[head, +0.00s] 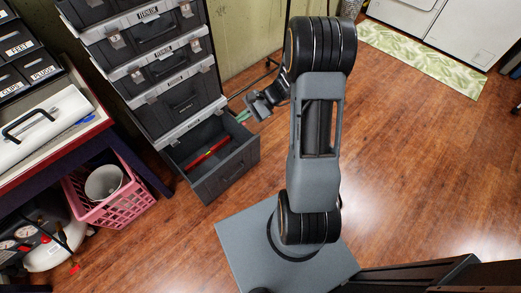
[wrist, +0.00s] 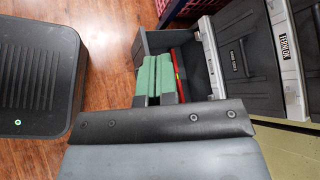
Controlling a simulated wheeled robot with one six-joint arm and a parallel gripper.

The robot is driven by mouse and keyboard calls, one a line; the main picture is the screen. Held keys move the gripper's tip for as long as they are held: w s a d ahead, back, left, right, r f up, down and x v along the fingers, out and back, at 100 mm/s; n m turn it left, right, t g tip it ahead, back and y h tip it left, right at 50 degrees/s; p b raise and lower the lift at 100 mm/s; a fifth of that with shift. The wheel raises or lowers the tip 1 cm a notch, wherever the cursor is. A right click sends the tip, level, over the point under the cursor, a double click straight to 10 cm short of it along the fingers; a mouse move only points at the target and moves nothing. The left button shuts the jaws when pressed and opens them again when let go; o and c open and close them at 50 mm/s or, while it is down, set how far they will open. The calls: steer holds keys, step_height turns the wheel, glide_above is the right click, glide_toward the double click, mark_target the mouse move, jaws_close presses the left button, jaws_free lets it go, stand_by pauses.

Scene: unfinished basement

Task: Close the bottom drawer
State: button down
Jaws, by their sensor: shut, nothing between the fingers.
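The bottom drawer (head: 228,172) of the dark grey tool cabinet is pulled well out, low over the floor. A long red tool (head: 207,154) lies inside it. In the wrist view the drawer's interior (wrist: 213,73) and the red tool (wrist: 178,72) show beyond my fingers. My gripper (head: 243,116) is beside the drawer's far right side, near the cabinet. Its green fingers (wrist: 154,60) are together and empty. They cover part of the drawer in the wrist view. I cannot tell whether they touch it.
The cabinet's upper drawers (head: 186,107) look shut. A pink basket (head: 108,205) with a white bucket stands under the workbench at left, near an air compressor (head: 45,245). A leaf-pattern mat (head: 425,58) lies at the back right. The wooden floor (head: 400,160) at right is clear.

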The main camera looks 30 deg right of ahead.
steer(key=w+d+f+m+t+y+b, duration=0.1)
steer(key=w+d+f+m+t+b, duration=0.2)
steer(key=f, duration=0.7)
steer(key=w+d+f+m+t+y+b, duration=0.1)
steer(key=d+f+m+t+b, duration=0.35)
steer(key=f, duration=0.55)
steer(key=m+t+h+b, duration=0.6)
steer(key=m+t+h, duration=0.2)
steer(key=m, duration=0.4)
glide_toward(257, 139)
steer(key=b+x, duration=0.3)
steer(key=x, duration=0.2)
steer(key=shift+w+a, duration=0.15)
steer(key=shift+w, duration=0.15)
steer(key=shift+b+x, duration=0.5)
steer(key=shift+x, duration=0.5)
steer(key=shift+r, duration=0.1)
